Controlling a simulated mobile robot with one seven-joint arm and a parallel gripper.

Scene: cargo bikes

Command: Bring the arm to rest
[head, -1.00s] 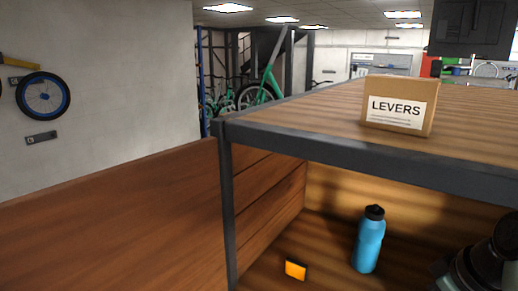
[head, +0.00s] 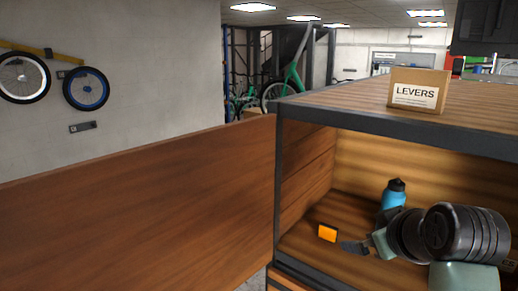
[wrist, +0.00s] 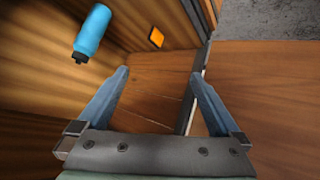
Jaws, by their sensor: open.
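My gripper (head: 354,247) reaches in front of the lower shelf bay, with my dark arm behind it at the lower right of the head view. In the wrist view my gripper (wrist: 163,76) has its two blue-grey fingers wide apart with nothing between them. A blue bottle (head: 393,193) with a black cap stands in the bay, its lower part hidden by my arm. It also shows whole in the wrist view (wrist: 93,32). A small orange block (head: 327,233) sits left of my fingers, apart from them, and also shows in the wrist view (wrist: 156,37).
The wooden shelf unit (head: 420,128) has a dark metal frame and posts close to my arm. A cardboard box labelled LEVERS (head: 418,90) stands on its top. A long wooden panel (head: 140,215) runs to the left. Wheels (head: 86,88) hang on the far wall.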

